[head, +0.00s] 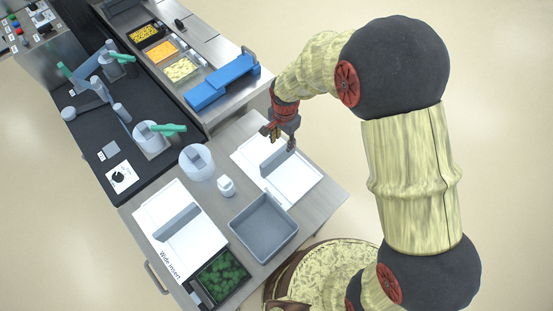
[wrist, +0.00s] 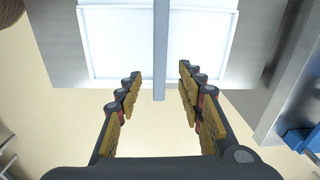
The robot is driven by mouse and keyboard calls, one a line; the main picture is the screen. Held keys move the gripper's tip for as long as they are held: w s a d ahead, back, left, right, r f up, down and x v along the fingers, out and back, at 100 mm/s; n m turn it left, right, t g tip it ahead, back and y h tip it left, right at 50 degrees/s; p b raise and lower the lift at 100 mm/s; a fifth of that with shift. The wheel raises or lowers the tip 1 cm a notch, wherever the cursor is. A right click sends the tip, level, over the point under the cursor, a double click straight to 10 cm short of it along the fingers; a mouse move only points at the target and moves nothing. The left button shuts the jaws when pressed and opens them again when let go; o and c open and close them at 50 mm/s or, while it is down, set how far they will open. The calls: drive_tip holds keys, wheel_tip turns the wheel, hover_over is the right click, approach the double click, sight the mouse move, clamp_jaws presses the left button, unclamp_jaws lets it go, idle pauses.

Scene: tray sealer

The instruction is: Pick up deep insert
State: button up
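A grey upright plate (head: 274,164) stands on a white board (head: 302,181) at the right of the near table, most likely the deep insert; no label on it is readable. My gripper (head: 280,140) is open just above that plate's far end. In the wrist view the plate shows edge-on as a narrow grey bar (wrist: 160,45) over the white board (wrist: 205,45). Its end reaches between my two spread finger pads (wrist: 160,75), with gaps on both sides. A similar grey plate (head: 175,222) lies on another white board marked "Wide insert" (head: 150,222).
A grey empty tray (head: 290,229), a white round device (head: 196,162), a small white container (head: 226,187) and a tray of green food (head: 222,276) share the table. A blue block (head: 223,82) and food bins (head: 181,69) lie beyond. The black conveyor (head: 85,125) runs along the left.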

sight(276, 153)
drive_tip(key=shift+m, duration=0.4)
drive_tip(key=f, duration=0.2)
drive_tip(key=a+f, duration=0.1)
drive_tip(key=f, duration=0.1)
drive_tip(key=s+a+f, duration=0.1)
drive_tip(key=f, duration=0.1)
drive_tip(key=shift+s+f, duration=0.1)
drive_tip(key=shift+f, duration=0.25)
drive_tip(key=f, duration=0.2)
drive_tip(key=f+b, duration=0.1)
drive_tip(key=f, duration=0.3)
drive_tip(key=shift+s, duration=0.25)
drive_tip(key=shift+r, duration=0.1)
drive_tip(key=c, duration=0.3)
clamp_jaws()
